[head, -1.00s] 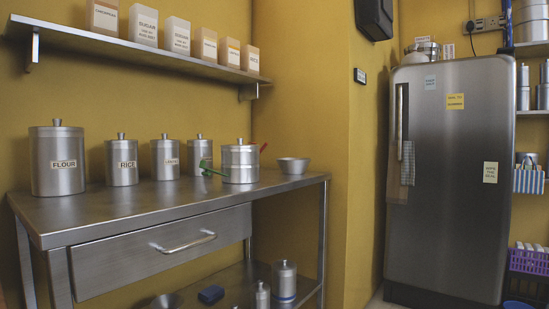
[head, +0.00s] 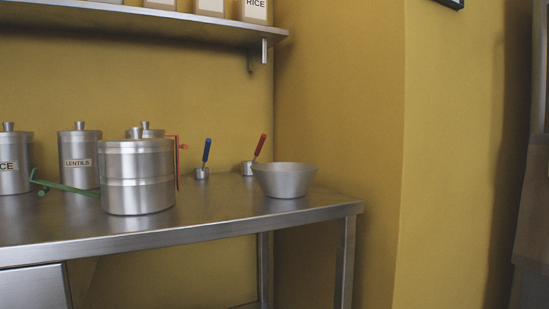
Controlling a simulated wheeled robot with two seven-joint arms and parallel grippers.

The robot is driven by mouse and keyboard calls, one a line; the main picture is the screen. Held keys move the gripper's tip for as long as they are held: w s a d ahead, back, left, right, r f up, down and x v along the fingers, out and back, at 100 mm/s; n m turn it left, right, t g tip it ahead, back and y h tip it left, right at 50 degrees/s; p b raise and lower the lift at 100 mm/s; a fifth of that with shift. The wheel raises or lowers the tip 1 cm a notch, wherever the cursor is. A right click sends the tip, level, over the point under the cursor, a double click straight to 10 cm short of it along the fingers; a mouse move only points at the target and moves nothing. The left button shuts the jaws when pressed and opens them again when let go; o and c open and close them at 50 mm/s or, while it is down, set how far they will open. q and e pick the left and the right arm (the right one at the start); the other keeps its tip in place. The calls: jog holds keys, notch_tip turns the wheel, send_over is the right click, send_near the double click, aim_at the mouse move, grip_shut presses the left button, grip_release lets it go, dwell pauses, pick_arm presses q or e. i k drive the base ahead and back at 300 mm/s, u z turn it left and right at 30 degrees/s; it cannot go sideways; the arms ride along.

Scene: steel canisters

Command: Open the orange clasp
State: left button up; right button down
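A steel canister (head: 137,192) with a lid and a seam around its middle stands near the front of the steel table. An orange-red clasp (head: 177,160) runs upright along the canister's right side, with a small knob sticking out near its top. I cannot tell for sure whether it is latched. A green clasp (head: 66,186) sticks out to the left from the canister's other side, swung away from the wall. Neither of my grippers is in view.
A steel bowl (head: 285,180) sits right of the canister on the table (head: 230,218). Two small cups with a blue handle (head: 207,150) and a red handle (head: 260,146) stand behind. Canisters, one labelled lentils (head: 78,172), stand at the back left. A shelf (head: 140,16) hangs above.

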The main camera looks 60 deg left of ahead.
aim_at(184, 146)
jog(key=i, duration=1)
jog(key=u, duration=3.8)
jog(key=k, duration=0.6)
jog(key=u, duration=0.95)
jog(key=i, duration=0.55)
